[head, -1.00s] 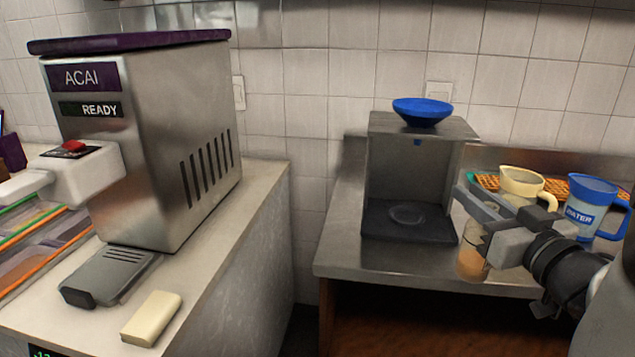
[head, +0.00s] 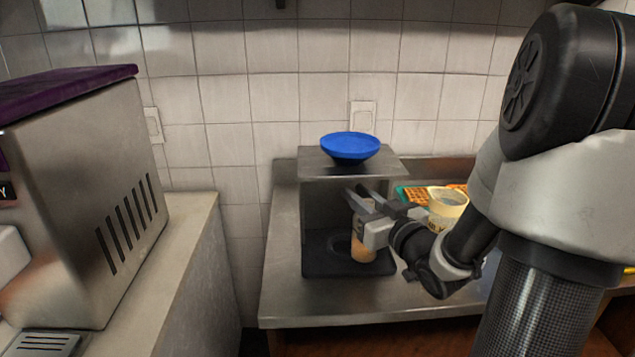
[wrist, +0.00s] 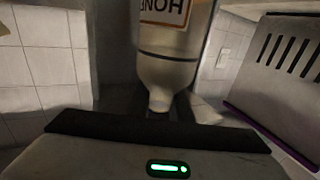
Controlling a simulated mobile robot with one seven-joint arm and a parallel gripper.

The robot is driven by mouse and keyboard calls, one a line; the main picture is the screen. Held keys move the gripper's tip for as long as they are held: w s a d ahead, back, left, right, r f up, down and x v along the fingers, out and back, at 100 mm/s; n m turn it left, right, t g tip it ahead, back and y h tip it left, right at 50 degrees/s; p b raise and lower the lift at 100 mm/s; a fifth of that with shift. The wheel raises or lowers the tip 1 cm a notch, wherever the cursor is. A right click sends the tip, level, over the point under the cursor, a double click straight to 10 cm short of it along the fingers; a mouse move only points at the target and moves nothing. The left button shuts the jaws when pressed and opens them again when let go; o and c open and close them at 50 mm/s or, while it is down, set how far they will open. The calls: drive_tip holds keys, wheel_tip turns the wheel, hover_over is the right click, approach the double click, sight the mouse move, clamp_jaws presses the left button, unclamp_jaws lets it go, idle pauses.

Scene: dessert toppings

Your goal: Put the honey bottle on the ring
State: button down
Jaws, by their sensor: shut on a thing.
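The honey bottle (head: 361,248) is a pale bottle with amber contents. My gripper (head: 364,204) is shut on its upper part and holds it upright, over the right part of the black base of the metal stand (head: 311,262). The ring (head: 338,243) is a faint round mark on that base, just left of the bottle and partly hidden. I cannot tell whether the bottle touches the base. In the wrist view the bottle (wrist: 168,70) shows large, with its label upside down and its nozzle towards the camera's lower edge.
A blue bowl (head: 350,147) sits on top of the stand, close above my gripper. A cream jug (head: 446,208) and waffles (head: 416,195) on a tray are to the right. The acai machine (head: 95,200) is on the left counter, across a gap. The steel counter's front left is clear.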

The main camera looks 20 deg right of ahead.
drive_tip(key=shift+w+a+f+b, duration=0.25)
drive_tip(key=shift+w+f, duration=0.35)
drive_tip(key=shift+w, duration=0.8)
drive_tip(key=shift+w+a+f+b, duration=0.1)
drive_tip(key=shift+w+f+b, duration=0.4)
drive_tip(key=shift+w, duration=0.85)
drive_tip(key=shift+w+a+f+b, duration=0.15)
drive_tip(key=shift+w+f, duration=0.55)
drive_tip(key=shift+w, duration=0.7)
drive_tip(key=shift+f+b, duration=0.3)
drive_tip(key=shift+b, duration=0.05)
drive_tip(key=c, duration=1.6)
unclamp_jaws()
drive_tip(key=shift+r, duration=0.1)
drive_tip(key=shift+r+p, duration=0.3)
drive_tip(key=shift+p, duration=0.15)
drive_tip(key=p, duration=0.1)
hover_over(360, 253)
drive_tip(key=w+d, duration=0.2)
drive_tip(key=shift+f, duration=0.15)
